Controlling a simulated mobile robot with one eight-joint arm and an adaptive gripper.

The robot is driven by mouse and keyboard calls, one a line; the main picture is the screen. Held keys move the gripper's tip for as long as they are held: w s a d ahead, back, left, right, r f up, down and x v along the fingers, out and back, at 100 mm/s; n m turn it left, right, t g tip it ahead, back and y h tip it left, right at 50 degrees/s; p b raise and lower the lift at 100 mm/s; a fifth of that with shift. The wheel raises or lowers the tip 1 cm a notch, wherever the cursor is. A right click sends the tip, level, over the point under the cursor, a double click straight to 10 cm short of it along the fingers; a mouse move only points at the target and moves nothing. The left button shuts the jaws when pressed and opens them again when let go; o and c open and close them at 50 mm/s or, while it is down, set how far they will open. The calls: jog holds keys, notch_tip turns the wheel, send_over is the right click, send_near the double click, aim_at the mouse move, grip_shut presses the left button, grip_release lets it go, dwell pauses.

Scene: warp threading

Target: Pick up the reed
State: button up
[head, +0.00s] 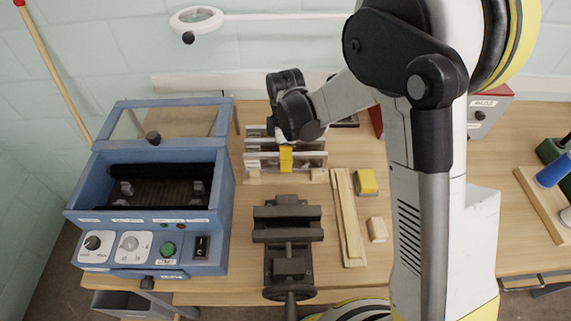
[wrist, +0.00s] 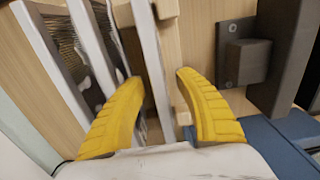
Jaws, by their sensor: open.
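A stand with several parallel pale bars (head: 256,141) sits at the back middle of the bench. I take its front pale bar (head: 310,157) to be the reed; its comb is hard to make out. My gripper (head: 286,167) points down over this front bar. In the wrist view my gripper (wrist: 158,82) is open, with one yellow finger on each side of the narrow pale bar (wrist: 150,55). The fingers look apart from it, and I cannot tell whether either touches. The bar's lower part is hidden.
The other frames (wrist: 62,62) stand close beside the left finger. A dark vise (head: 287,235) is in front of the stand, and a blue machine (head: 225,215) is at the left. Wooden strips (head: 347,215) and a yellow block (head: 367,182) lie to the right.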

jog(key=shift+r, duration=0.1)
grip_shut()
